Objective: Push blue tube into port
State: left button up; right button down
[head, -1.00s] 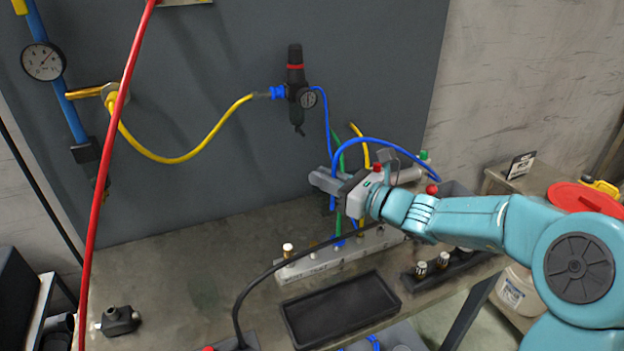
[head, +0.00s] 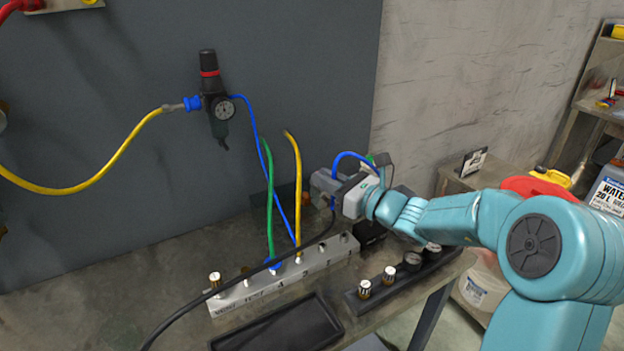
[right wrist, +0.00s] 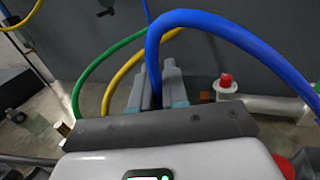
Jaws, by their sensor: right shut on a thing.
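My right gripper (head: 322,190) is shut on a blue tube (head: 352,156), above the right end of the light grey port block (head: 235,297). The tube arcs up over the gripper and back behind it. In the right wrist view the blue tube (right wrist: 205,19) rises from between the fingers (right wrist: 156,88) and bends off to the right. Its lower end is hidden, so I cannot tell whether it touches a port. A thinner blue line (head: 264,150) runs from the regulator down towards the block. My left gripper is not in view.
A green tube (head: 269,205) and a yellow tube (head: 298,190) stand up from the block. A black tray (head: 275,326) and a dark rack (head: 408,277) with several fittings lie nearer. The bench at left is clear.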

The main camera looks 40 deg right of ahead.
jog(key=d, duration=0.1)
jog(key=d+f+h, duration=0.1)
jog(key=s+d+m, duration=0.1)
jog(key=shift+d+f, duration=0.15)
jog(key=shift+f, duration=0.2)
jog(key=shift+s+b, duration=0.1)
jog(key=shift+b, duration=0.2)
notch_tip(320, 180, down, 6)
jog(key=b, duration=0.6)
jog(key=shift+r, duration=0.1)
jog(key=shift+b, duration=0.55)
dwell(1.3)
